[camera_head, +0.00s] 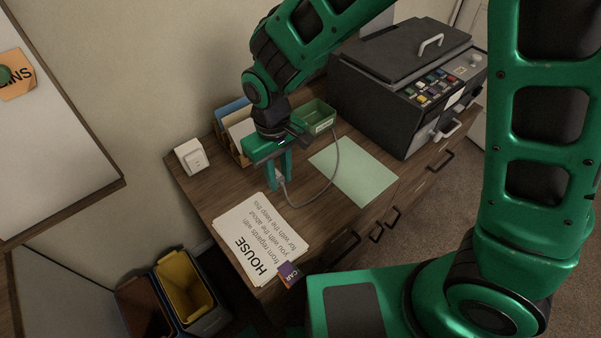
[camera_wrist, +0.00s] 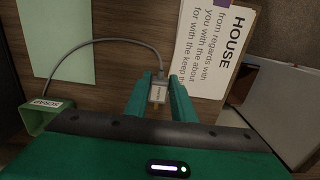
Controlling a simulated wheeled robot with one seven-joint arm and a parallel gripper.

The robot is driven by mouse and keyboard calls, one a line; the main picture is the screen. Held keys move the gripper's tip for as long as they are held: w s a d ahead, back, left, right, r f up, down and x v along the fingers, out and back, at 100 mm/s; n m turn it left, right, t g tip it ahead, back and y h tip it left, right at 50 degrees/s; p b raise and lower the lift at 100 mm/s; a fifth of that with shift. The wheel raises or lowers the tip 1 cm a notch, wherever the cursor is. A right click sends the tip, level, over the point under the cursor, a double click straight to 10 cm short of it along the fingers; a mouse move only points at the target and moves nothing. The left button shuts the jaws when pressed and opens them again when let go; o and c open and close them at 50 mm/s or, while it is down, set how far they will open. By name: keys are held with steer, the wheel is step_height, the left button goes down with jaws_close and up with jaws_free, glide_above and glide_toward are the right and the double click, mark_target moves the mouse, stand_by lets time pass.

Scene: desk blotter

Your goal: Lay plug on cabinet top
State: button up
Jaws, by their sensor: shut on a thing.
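My gripper (camera_head: 279,184) is over the left part of the wooden cabinet top (camera_head: 215,190), pointing down. It is shut on a small grey plug (camera_wrist: 158,91), which sits between the fingertips in the wrist view (camera_wrist: 156,88). In the head view the fingers mostly hide the plug. A grey cable (camera_head: 336,168) runs from the plug in a loop back towards the green bin. The plug appears close above the wood; I cannot tell whether it touches.
Printed papers (camera_head: 258,238) lie in front, with a purple card (camera_head: 290,273) at their edge. A pale green sheet (camera_head: 354,170) lies right. A white socket box (camera_head: 191,157), file holder (camera_head: 232,121), green bin (camera_head: 316,116) and black machine (camera_head: 396,90) stand behind.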

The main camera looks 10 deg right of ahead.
glide_above(305, 190)
step_height(305, 190, down, 5)
steer(key=shift+r, duration=0.2)
steer(key=shift+f, duration=2.05)
steer(key=o, duration=1)
steer(key=shift+f, duration=0.1)
steer(key=shift+w, duration=0.1)
step_height(305, 190, up, 12)
steer(key=shift+w+r, duration=0.15)
